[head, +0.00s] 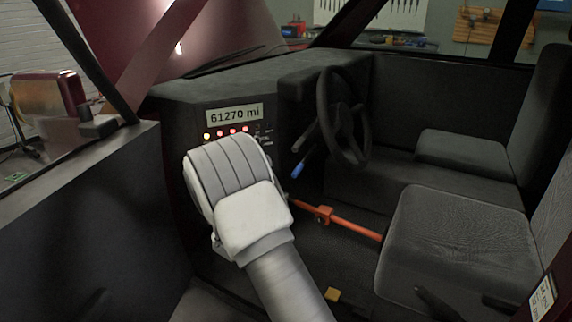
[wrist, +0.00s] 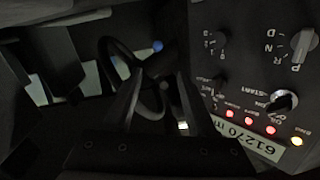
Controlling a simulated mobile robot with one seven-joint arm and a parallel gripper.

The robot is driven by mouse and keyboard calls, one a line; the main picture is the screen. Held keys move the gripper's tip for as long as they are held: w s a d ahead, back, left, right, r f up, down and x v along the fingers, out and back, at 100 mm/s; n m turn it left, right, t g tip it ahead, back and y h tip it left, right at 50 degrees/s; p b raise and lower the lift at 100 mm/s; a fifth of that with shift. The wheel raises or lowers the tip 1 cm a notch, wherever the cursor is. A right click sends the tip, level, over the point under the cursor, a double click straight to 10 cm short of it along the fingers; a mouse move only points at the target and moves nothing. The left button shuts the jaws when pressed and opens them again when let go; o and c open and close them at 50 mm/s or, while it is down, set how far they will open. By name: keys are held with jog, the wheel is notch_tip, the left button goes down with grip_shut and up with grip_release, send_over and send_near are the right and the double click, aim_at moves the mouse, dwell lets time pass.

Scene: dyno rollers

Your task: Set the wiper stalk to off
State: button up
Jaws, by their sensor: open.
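A stalk with a blue tip (head: 298,171) sticks out to the left below the steering wheel (head: 342,115); a blue tip also shows in the wrist view (wrist: 157,46), beyond my fingers. A second dark stalk (head: 303,139) shows above it in the head view. I cannot read which one is the wiper stalk or its setting. My gripper (wrist: 159,76) is open, its two dark fingers pointing toward the steering column, with no stalk clearly between them. In the head view my white wrist hides the fingers.
The dash panel (wrist: 228,84) with knobs, lit lamps and a 61270 mi display (head: 234,114) is close beside my gripper. An orange bar (head: 350,226) runs from below the wheel toward the front seat (head: 450,240). A yellow block (head: 332,294) is on the floor.

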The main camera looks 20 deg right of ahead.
jog(key=h, duration=0.1)
jog(key=b, duration=0.4)
send_near(298, 167)
jog(key=x, duration=0.5)
jog(key=f+x, duration=0.1)
jog(key=x, duration=0.2)
jog(key=shift+w+d, duration=0.1)
jog(key=shift+d, duration=0.05)
jog(key=shift+x, duration=0.85)
grip_shut()
